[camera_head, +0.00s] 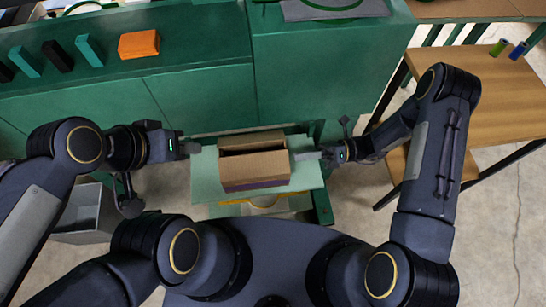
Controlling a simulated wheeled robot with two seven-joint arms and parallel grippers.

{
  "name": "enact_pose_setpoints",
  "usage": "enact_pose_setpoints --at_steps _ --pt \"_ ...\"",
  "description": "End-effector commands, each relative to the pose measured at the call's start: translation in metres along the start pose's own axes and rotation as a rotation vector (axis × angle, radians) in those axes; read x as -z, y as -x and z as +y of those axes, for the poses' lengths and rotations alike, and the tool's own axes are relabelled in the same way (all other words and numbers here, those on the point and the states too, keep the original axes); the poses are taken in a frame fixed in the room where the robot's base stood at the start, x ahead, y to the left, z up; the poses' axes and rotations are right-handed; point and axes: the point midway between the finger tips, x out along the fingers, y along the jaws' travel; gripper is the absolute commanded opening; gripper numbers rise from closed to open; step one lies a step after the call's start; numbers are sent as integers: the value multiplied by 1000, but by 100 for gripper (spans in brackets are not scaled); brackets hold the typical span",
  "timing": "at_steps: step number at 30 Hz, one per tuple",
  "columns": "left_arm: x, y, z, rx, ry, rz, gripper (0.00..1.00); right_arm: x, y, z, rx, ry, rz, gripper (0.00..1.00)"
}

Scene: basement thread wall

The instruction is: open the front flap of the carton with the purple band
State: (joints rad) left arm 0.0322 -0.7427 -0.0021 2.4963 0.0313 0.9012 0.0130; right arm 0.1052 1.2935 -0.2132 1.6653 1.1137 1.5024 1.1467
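A brown cardboard carton (254,168) stands on a pale green board in front of the green cabinet. A purple band (256,186) shows along its lower front edge. A narrow dark gap runs across the carton's top between its back and front cardboard panels; how far the front flap is folded is hard to tell. My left gripper (191,147) is left of the carton, apart from it. My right gripper (306,156) is close to the carton's right side; whether it touches is unclear. Both gripper fingers are small and seen nearly edge-on.
The pale green board (204,178) extends past both sides of the carton. The green cabinet (310,75) stands behind, with an orange block (138,44) on its left part. A grey bin (88,214) is at lower left. A wooden table (500,95) is at right.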

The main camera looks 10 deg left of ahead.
Motion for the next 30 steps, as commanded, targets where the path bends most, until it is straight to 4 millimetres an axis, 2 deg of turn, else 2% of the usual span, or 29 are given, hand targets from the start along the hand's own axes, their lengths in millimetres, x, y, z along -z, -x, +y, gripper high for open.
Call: enact_pose_setpoints --at_steps 6,13,18,26,30 --pt "4 9 4 0 0 0 25 0 -47 3 -4 0 4 13" --pt "7 13 6 0 0 0 25 0 -81 2 -2 2 4 13" --pt "7 14 6 0 0 0 25 0 -91 1 -1 3 2 13" --pt "7 14 6 0 0 0 25 0 -92 1 0 3 2 13" --pt "7 14 6 0 0 0 25 0 -92 1 0 3 2 0"
